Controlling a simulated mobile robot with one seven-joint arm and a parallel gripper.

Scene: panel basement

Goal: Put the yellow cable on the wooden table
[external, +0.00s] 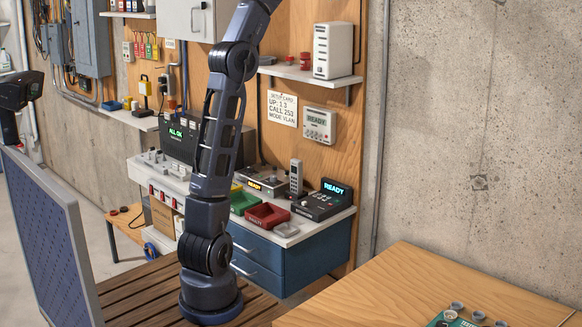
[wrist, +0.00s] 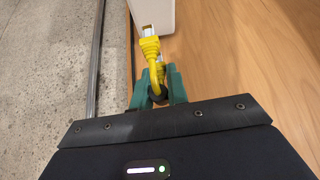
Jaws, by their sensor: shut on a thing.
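The yellow cable (wrist: 150,46) shows in the wrist view as a short bent loop with clear plugs. My gripper (wrist: 157,76) has green fingers shut on it, and the cable sticks out beyond the fingertips. One plug is right beside a white box (wrist: 168,15) at the top; I cannot tell whether it touches or is plugged in. In the external view my gripper and the cable are out of frame, as my arm runs up past the top edge. The wooden table (external: 420,285) stands at the lower right.
Several small grey pieces (external: 478,315) and a green board (external: 437,322) are at the table's front edge; its left part is clear. A blue cabinet (external: 290,255) with trays and devices stands behind my arm. A shelf holds a white unit (external: 333,50).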

